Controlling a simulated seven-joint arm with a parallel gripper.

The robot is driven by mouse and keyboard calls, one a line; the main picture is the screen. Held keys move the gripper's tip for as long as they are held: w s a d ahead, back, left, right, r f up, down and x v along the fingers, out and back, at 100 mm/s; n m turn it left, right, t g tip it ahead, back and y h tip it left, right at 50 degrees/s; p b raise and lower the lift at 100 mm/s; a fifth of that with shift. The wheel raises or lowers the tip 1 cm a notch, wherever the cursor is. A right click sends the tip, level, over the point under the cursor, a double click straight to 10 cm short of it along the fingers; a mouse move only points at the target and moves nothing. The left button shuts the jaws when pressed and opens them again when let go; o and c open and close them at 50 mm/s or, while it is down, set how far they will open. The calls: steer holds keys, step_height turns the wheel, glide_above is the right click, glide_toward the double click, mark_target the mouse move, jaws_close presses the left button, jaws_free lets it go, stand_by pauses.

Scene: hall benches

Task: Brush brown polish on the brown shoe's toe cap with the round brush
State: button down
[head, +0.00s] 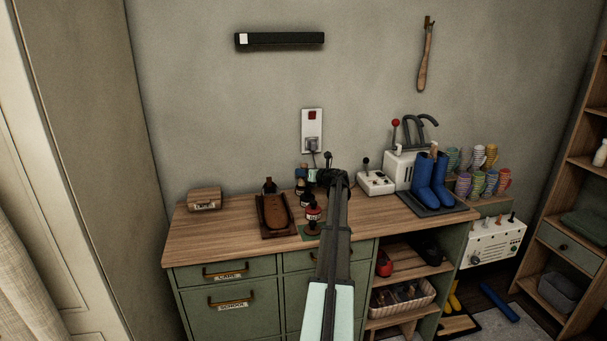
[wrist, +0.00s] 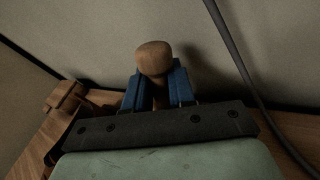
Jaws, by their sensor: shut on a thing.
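My gripper (wrist: 157,92) is shut on a wooden handle with a rounded knob top (wrist: 154,58), held between its two blue fingers. I take it for the round brush; its bristles are hidden below the fingers. In the head view my gripper (head: 308,176) is over the back of the bench, partly hidden by my arm. A long brown rounded form (head: 273,211), seemingly the brown shoe, lies in a dark wooden tray (head: 288,230) to its left and nearer the front. I cannot pick out the brown polish for certain among the small bottles (head: 313,214).
A small wooden box (head: 204,199) stands at the bench's left end. A white control box (head: 375,183) and blue boots (head: 432,180) stand to the right. A dark cable (wrist: 246,70) runs close right of my gripper. Bare benchtop (head: 215,235) lies front left.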

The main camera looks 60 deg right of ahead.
mark_target(304, 164)
steer(key=shift+f, duration=0.6)
stand_by(1.1)
steer(key=shift+r, duration=0.15)
steer(key=shift+r, duration=3.4)
